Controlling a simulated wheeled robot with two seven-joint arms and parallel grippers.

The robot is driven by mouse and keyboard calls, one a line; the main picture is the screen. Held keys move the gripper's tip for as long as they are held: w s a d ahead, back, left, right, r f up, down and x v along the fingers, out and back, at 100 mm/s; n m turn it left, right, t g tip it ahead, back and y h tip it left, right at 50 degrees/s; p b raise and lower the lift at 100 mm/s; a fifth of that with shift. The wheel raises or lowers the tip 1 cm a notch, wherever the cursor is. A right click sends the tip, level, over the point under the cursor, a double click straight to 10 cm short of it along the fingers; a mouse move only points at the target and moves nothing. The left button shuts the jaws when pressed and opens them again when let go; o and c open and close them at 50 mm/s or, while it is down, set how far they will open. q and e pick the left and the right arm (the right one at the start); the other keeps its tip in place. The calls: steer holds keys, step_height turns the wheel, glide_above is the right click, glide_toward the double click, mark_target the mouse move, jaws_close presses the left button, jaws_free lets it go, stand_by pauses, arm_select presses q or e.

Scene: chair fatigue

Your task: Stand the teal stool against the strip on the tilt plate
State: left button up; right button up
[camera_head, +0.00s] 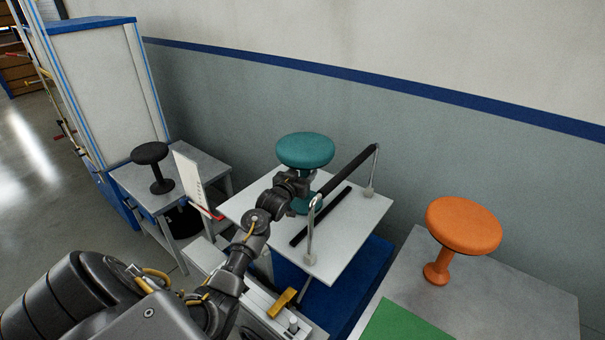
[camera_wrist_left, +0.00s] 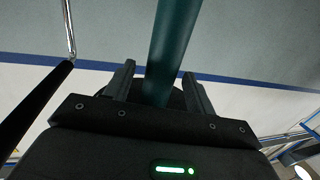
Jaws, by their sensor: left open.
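The teal stool (camera_head: 305,150) stands upright on the white tilt plate (camera_head: 345,243), towards its back left. Its stem also shows in the left wrist view (camera_wrist_left: 174,45), passing between the fingers of my left gripper (camera_wrist_left: 160,85). That gripper is open around the stem; in the head view my left gripper (camera_head: 303,180) covers part of the stem and base. The black strip (camera_head: 321,216) lies across the plate to the right of the stool's base, with a gap appearing between them. My right gripper is not in view.
A black padded bar (camera_head: 346,168) on metal posts rises above the plate near the strip. An orange stool (camera_head: 463,225) stands on a grey table at the right. A small black stool (camera_head: 150,154) stands on a table at the left, by a white upright panel (camera_head: 189,178).

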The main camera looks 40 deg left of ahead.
arm_select(q)
steer(key=shift+s, duration=0.2)
steer(key=b+v, duration=0.2)
steer(key=v, duration=0.9)
steer(key=shift+s, duration=0.3)
